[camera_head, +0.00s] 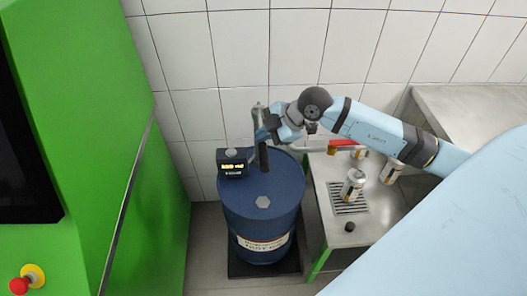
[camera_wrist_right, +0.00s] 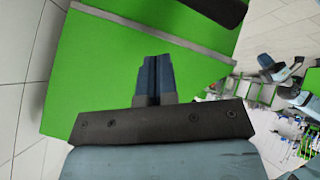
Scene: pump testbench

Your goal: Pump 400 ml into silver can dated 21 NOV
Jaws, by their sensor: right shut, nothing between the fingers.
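A blue drum (camera_head: 264,212) stands on a dark base with a pump on top, whose upright dark column (camera_head: 263,155) rises from the lid. A small display (camera_head: 233,164) with yellow digits, too small to read, is at the drum's left rim. My right gripper (camera_head: 262,127) is shut and empty beside the top of the pump; contact is unclear. Its closed fingers also show in the wrist view (camera_wrist_right: 153,80). A silver can (camera_head: 353,186) stands upright on a drain grate (camera_head: 348,207). Two other cans stand behind it (camera_head: 359,153) and to its right (camera_head: 391,171). Their dates are unreadable. My left gripper is out of view.
A brass-coloured nozzle (camera_head: 333,149) with a red part is above the metal table (camera_head: 372,226), behind the grate. A small black object (camera_head: 349,227) lies in front of the grate. A green cabinet (camera_head: 110,130) with a red button (camera_head: 19,286) is at left. Tiled wall behind.

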